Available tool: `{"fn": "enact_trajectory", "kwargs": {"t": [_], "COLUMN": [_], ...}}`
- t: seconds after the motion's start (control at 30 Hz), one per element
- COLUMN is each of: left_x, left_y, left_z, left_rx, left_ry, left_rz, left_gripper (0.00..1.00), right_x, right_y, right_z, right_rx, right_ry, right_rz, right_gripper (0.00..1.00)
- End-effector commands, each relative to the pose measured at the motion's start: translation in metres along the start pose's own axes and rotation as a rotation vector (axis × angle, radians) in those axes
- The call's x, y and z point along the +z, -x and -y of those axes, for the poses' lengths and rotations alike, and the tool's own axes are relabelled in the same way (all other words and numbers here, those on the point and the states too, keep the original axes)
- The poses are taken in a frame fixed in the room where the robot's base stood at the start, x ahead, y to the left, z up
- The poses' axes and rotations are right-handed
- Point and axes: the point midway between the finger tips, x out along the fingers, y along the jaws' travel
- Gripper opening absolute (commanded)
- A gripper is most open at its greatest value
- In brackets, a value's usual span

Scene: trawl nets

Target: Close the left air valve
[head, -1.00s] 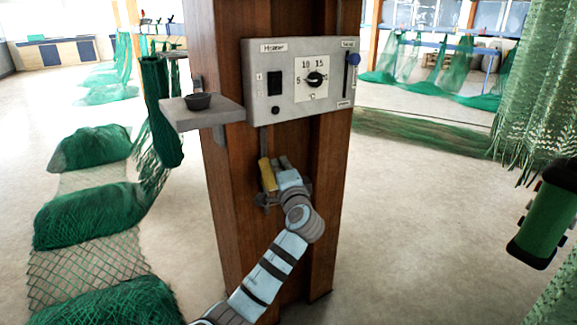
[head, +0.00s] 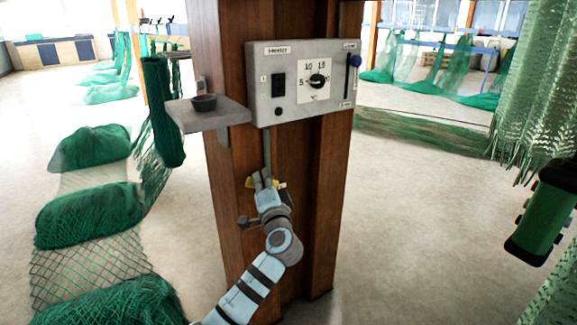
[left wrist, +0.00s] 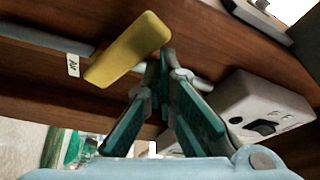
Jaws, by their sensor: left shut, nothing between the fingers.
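The air valve's yellow handle (head: 250,183) is on the pipe (head: 267,150) that runs down the wooden post below the heater box. In the head view, my left gripper (head: 262,180) covers its middle, and yellow shows on both sides. In the left wrist view, the handle (left wrist: 128,50) lies at a slant across the pipe, beside an "Air" label (left wrist: 73,65). My left gripper (left wrist: 166,65) is shut and empty, its fingertips close to one end of the handle. Whether they touch it I cannot tell. My right gripper is not in view.
The grey heater box (head: 300,110) with dial and switches is above the valve. A small shelf (head: 215,117) with a dark bowl (head: 203,102) juts out left of it. Green nets (head: 90,215) lie on the left floor; a green object (head: 545,212) hangs at right.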

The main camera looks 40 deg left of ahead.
Motion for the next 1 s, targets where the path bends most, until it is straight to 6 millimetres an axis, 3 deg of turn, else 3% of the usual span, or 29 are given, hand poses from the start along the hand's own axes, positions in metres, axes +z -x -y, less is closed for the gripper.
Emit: {"fn": "enact_trajectory", "kwargs": {"t": [0.4, 1.0], "left_x": [0.018, 0.021], "left_y": [0.005, 0.006], "left_z": [-0.009, -0.013], "left_rx": [-0.003, -0.001], "left_ry": [-0.002, 0.0], "left_rz": [0.003, 0.001], "left_gripper": [0.0, 0.0], "right_x": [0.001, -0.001], "right_y": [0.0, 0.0], "right_z": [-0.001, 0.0], "right_rx": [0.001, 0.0], "right_ry": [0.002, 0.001], "right_rz": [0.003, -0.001], "right_gripper": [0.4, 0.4]}}
